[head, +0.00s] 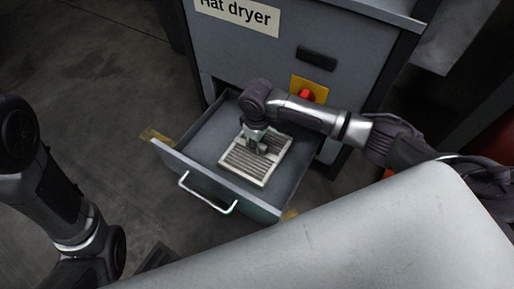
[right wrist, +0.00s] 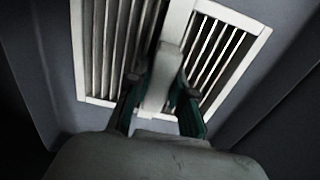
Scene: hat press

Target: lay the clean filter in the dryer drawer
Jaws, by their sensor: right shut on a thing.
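The clean filter (head: 244,166) is a pale square frame with dark slats. It is inside the open dryer drawer (head: 205,140), toward the drawer's right side in the head view. My right gripper (head: 258,147) is above it, pointing down, shut on the filter's middle bar. In the right wrist view the two fingers (right wrist: 160,92) are on either side of the pale bar of the filter (right wrist: 235,50). I cannot tell whether the filter's underside touches the drawer floor. My left gripper is out of view; only my left arm shows.
The hat dryer (head: 245,55) stands behind the drawer, with a red button on a yellow plate (head: 308,90). The drawer's front has a pale handle (head: 208,196). The drawer floor left of the filter is bare. Open floor (head: 90,80) lies to the left.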

